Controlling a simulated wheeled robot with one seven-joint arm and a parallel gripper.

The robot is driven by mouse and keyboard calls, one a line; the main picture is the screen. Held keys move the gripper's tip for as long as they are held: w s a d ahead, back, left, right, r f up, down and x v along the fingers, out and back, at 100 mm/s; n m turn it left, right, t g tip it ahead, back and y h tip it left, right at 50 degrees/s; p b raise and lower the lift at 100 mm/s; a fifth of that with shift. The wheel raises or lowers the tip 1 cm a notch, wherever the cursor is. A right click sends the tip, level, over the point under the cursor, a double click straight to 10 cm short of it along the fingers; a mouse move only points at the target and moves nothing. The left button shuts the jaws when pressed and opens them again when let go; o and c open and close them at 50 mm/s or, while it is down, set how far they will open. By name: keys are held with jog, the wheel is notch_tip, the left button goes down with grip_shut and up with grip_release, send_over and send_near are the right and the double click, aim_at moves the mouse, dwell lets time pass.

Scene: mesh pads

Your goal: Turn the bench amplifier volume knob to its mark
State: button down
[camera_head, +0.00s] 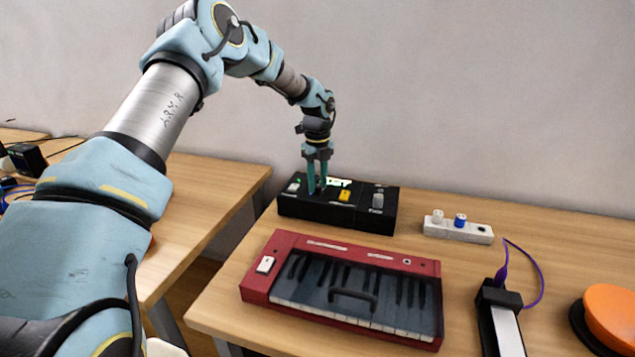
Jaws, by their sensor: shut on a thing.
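A long black box (338,213), which looks like the bench amplifier, sits at the back left of the right table. Its top carries a white control (294,186), a yellow control (344,195), a grey control (377,201) and a small lit panel. My gripper (317,190) points straight down onto the left half of the top, between the white and yellow controls. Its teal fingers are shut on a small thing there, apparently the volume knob. The fingers hide the knob, and I cannot make out its mark or its angle.
A red keyboard (256,289) with a dark cover lies in front of the box. A white strip (476,234) with small knobs stands to the right. A black device (487,298) with a purple cable and an orange round thing (612,315) are at the front right.

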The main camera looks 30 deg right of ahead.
aim_at(318, 186)
jog(key=c, duration=0.6)
grip_release()
notch_tip(318, 186, up, 11)
jog(key=b, duration=0.3)
